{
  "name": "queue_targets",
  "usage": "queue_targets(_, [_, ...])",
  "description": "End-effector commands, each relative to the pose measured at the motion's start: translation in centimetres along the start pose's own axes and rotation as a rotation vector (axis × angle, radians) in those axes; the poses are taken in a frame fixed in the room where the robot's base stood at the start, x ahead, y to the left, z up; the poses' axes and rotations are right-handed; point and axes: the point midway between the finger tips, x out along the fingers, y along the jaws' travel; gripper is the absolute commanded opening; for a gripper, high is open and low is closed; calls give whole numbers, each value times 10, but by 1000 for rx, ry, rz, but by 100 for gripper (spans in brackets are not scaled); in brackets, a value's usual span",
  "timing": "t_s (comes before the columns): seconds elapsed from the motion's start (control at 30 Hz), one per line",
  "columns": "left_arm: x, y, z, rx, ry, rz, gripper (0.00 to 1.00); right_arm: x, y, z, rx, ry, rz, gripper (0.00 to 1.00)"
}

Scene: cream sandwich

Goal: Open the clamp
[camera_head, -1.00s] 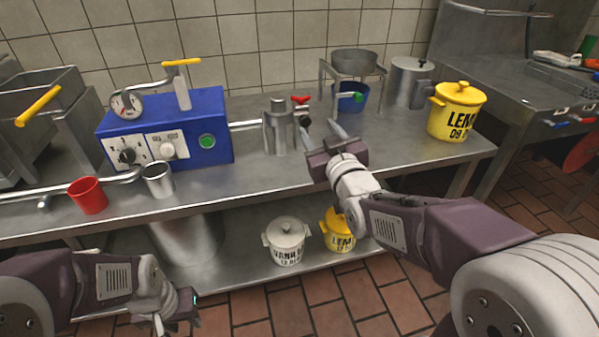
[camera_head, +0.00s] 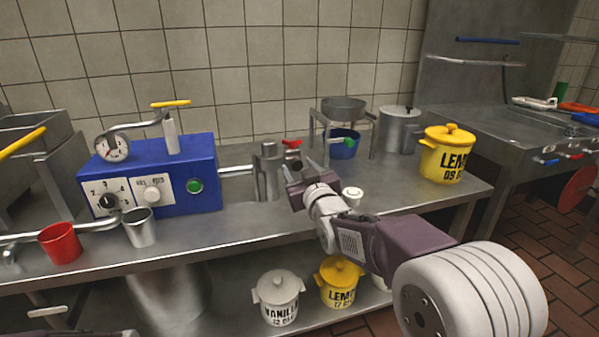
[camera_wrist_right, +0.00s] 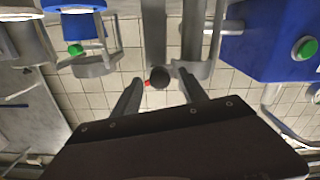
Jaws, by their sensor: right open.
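A steel cylinder fitting (camera_head: 267,172) stands on the counter, joined by a pipe to the blue machine (camera_head: 150,178). At its right side are a red handle (camera_head: 291,143) and a dark round knob (camera_head: 296,165). I cannot tell for sure which part is the clamp. My right gripper (camera_head: 305,168) is open just in front of these parts. In the right wrist view, the dark knob (camera_wrist_right: 159,77) shows between the tips of the open right gripper (camera_wrist_right: 160,80), with a bit of red handle (camera_wrist_right: 147,84) beside it; contact cannot be told.
A red cup (camera_head: 60,243) and a metal cup (camera_head: 140,228) stand left at the counter's front. A blue bucket (camera_head: 342,146) sits under a stand right of the fitting.

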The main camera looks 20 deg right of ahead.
Motion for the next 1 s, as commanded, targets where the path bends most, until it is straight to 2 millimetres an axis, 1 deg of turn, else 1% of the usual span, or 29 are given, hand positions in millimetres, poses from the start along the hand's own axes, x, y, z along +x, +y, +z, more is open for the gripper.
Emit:
queue_targets(0.17, [0,0,0,0,0,0,36,0,0,0,0,0,0,50])
queue_targets(0.2, [0,0,0,0,0,0,36,0,0,0,0,0,0,39])
queue_targets(0.27, [0,0,0,0,0,0,36,0,0,0,0,0,0,23])
queue_targets(0.3, [0,0,0,0,0,0,36,0,0,0,0,0,0,11])
queue_targets(0.33, [0,0,0,0,0,0,36,0,0,0,0,0,0,3])
queue_targets(0.37, [0,0,0,0,0,0,36,0,0,0,0,0,0,0])
queue_targets(1.0, [0,0,0,0,0,0,36,0,0,0,0,0,0,0])
